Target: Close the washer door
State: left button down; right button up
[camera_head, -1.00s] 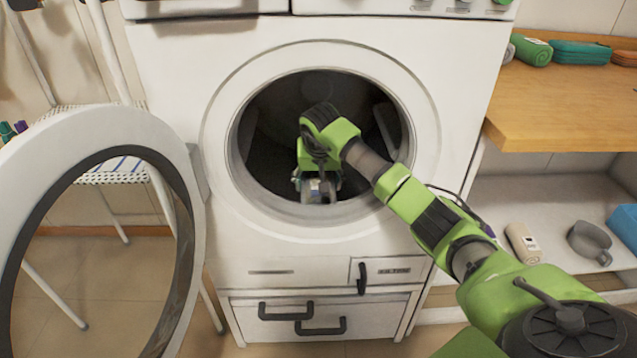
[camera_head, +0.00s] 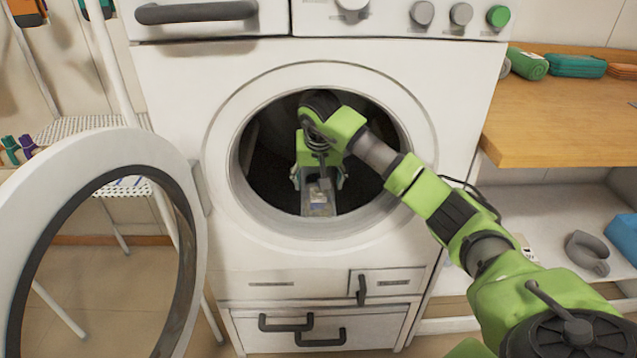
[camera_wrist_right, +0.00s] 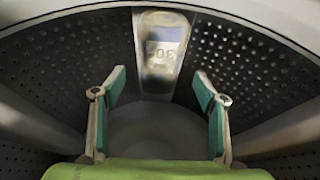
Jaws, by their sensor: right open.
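The washer (camera_head: 165,130) is white with a round front opening. Its door (camera_head: 60,185), a white ring with a dark inner rim around clear glass, stands swung wide open at the left. My right arm reaches from the lower right into the opening. My right gripper (camera_head: 319,182) is inside the drum, apart from the door. In the right wrist view, its fingers (camera_wrist_right: 160,78) are spread with nothing clasped between them. Beyond them is a pale item with a printed label (camera_wrist_right: 162,52) against the perforated drum wall (camera_wrist_right: 250,60). My left gripper is not in view.
A wooden shelf (camera_head: 560,125) with rolled towels (camera_head: 528,64) is at the right, above a white lower shelf with a grey cup (camera_head: 588,252). A white rack (camera_head: 95,125) stands behind the door. Drawers with dark handles (camera_head: 286,323) are below the opening.

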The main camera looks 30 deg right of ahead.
aim_at(37, 200)
jog(key=k+j, duration=0.8)
